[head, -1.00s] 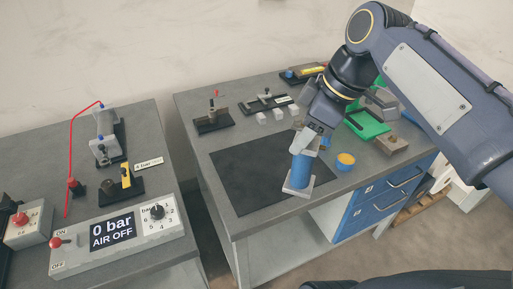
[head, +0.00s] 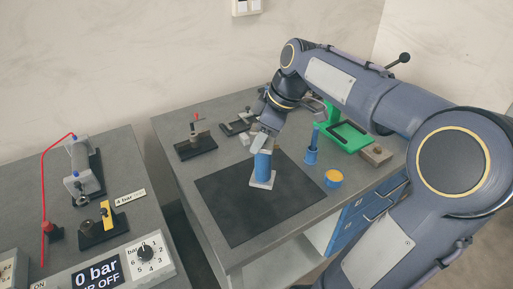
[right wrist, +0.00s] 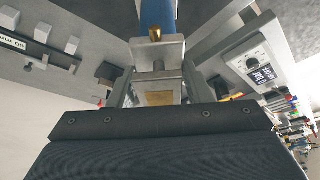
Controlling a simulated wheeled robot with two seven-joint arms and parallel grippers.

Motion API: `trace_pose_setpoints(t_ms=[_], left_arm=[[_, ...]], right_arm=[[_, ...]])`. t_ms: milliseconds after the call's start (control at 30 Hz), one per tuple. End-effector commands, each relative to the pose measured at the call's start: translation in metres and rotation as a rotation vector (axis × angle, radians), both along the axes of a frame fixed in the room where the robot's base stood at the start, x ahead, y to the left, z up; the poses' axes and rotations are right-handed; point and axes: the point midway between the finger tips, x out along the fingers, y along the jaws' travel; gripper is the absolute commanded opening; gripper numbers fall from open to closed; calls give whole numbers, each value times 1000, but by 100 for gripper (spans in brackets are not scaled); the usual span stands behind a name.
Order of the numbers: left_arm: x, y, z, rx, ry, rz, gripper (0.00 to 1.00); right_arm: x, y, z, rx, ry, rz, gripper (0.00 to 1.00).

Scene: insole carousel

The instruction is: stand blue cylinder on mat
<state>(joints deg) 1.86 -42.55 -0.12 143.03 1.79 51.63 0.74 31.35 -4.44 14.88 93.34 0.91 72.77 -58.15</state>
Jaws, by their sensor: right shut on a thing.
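The blue cylinder (head: 263,167) is upright, with light grey square end pieces, over the far middle part of the black mat (head: 236,215). I cannot tell whether its lower end touches the mat. My right gripper (head: 262,143) comes down from above and is shut on its upper end. In the right wrist view the blue body (right wrist: 157,14) shows at the top, beyond the grey end piece and a brass fitting (right wrist: 155,35) between the fingers. My left gripper is not in view.
A blue-and-orange cup (head: 333,179) and a slim blue upright part (head: 312,151) stand right of the mat. A clamp fixture (head: 196,145) is at back left. The mat's front is clear.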

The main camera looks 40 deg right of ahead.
Motion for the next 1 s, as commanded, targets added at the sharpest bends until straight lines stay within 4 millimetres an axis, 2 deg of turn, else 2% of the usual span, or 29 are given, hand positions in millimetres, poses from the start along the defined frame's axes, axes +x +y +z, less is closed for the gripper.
trace_pose_setpoints(t_ms=[100, 233, 467, 700, 1000], left_arm=[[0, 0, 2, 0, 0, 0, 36], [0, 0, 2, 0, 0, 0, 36], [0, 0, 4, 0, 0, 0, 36], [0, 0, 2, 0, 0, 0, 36], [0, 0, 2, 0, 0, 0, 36]], right_arm=[[14, -5, -17, 1, 0, 0, 0], [24, -9, -29, 0, -2, 1, 0], [34, -13, -42, 1, -2, 0, 0], [34, -13, -71, 0, -3, -1, 0], [34, -13, -73, -1, -4, 0, 0]])
